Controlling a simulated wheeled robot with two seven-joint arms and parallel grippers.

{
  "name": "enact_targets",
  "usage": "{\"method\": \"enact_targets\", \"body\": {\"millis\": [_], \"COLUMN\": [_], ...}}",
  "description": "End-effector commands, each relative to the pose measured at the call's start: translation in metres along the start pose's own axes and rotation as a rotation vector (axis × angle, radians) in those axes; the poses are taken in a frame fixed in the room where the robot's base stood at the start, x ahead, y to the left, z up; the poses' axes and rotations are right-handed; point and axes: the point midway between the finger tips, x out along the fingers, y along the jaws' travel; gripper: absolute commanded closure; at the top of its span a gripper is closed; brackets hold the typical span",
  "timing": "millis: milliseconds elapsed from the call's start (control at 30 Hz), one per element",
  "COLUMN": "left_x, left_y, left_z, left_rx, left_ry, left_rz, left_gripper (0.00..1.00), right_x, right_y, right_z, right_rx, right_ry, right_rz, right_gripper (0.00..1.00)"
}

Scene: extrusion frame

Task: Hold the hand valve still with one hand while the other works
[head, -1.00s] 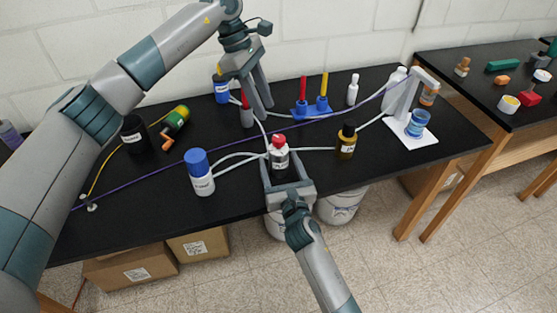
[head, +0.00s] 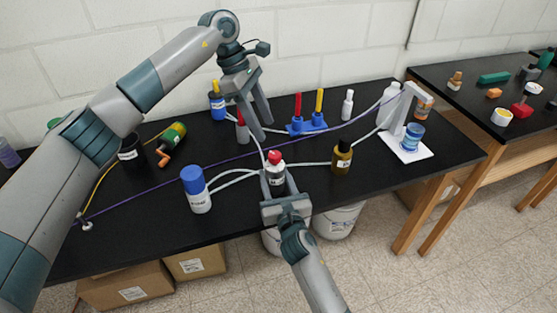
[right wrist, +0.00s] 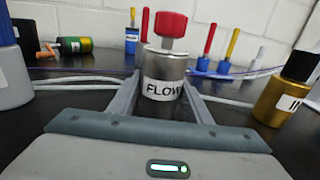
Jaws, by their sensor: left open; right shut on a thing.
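The hand valve (head: 276,177) is a small grey cylinder with a red handle, upright near the table's front edge. In the right wrist view the valve (right wrist: 163,78) carries a label that reads FLOW. My right gripper (head: 277,184) comes from the front and is shut on the valve's body, one finger on each side. Pale hoses run to both sides of the valve. My left gripper (head: 263,128) is open and empty, pointing down behind the valve, apart from it. A grey item with a red top (head: 242,128) stands beside its fingers.
A blue-capped bottle (head: 196,190) stands left of the valve and a brown bottle (head: 342,158) right. Behind are a blue rack (head: 306,127) with red and yellow tools and a white stand (head: 410,147). A purple cord (head: 235,157) crosses the black table.

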Motion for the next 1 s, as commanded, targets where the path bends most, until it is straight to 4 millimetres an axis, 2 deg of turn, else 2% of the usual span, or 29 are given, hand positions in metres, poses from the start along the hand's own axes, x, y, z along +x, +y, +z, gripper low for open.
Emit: {"method": "enact_targets", "body": {"millis": [267, 400, 600, 800, 1000], "left_x": [0.044, 0.071, 0.100, 0.117, 0.124], "left_y": [0.000, -0.001, -0.004, -0.006, -0.009], "left_z": [0.035, 0.062, 0.098, 0.128, 0.148], "left_rx": [-0.210, -0.389, -0.679, -0.984, -1.298], "left_ry": [-0.113, -0.215, -0.386, -0.571, -0.766], "left_rz": [0.034, 0.047, 0.036, -0.016, -0.113], "left_gripper": [0.54, 0.54, 0.54, 0.54, 0.54], "right_x": [0.000, 0.000, 0.000, 0.000, 0.000], "right_y": [0.000, 0.000, 0.000, 0.000, 0.000], "right_z": [0.000, 0.000, 0.000, 0.000, 0.000], "right_rx": [0.000, 0.000, 0.000, 0.000, 0.000], "right_ry": [0.000, 0.000, 0.000, 0.000, 0.000], "right_rz": [0.000, 0.000, 0.000, 0.000, 0.000], "right_gripper": [0.81, 0.81, 0.81, 0.81, 0.81]}}
